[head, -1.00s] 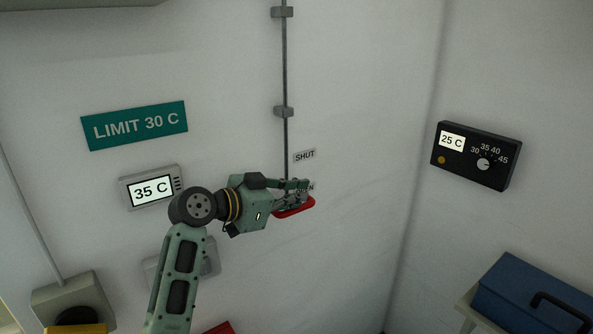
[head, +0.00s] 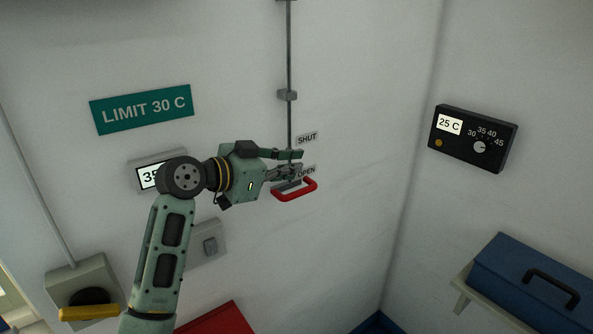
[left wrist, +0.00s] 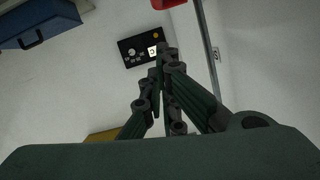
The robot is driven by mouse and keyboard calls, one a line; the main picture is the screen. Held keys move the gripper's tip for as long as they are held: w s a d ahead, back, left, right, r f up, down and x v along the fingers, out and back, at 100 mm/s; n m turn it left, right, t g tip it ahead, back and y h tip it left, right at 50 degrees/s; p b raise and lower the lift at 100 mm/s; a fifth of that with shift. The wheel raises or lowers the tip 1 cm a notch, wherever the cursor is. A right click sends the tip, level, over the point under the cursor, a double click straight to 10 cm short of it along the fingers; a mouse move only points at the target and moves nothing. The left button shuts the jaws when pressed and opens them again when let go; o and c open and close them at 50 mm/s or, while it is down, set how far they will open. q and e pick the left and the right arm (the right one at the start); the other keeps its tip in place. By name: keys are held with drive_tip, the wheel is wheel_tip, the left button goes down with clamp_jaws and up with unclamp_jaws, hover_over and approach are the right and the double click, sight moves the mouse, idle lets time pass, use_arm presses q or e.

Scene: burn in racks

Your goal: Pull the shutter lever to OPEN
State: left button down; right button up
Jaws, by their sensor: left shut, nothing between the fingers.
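The shutter lever has a red loop handle (head: 309,189) at the lower end of a thin vertical rod (head: 289,50) on the back wall. The handle sits just below the OPEN label (head: 307,171), with the SHUT label (head: 307,138) higher up. My left gripper (head: 297,163) is shut and empty, slightly above the handle and in front of the rod's lower end. In the left wrist view its fingers (left wrist: 162,75) come together with nothing between them, and the red handle (left wrist: 168,3) shows at the top edge, apart from them. My right gripper is out of view.
A green LIMIT 30 C sign (head: 141,109) and a partly hidden display (head: 148,177) are on the back wall. A black controller reading 25 C (head: 472,138) is on the right wall. A blue toolbox (head: 530,281) stands on a shelf at lower right.

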use_arm(q)
drive_tip(key=b+v, duration=0.2)
drive_tip(key=v, duration=0.4)
drive_tip(key=shift+s+a, duration=0.25)
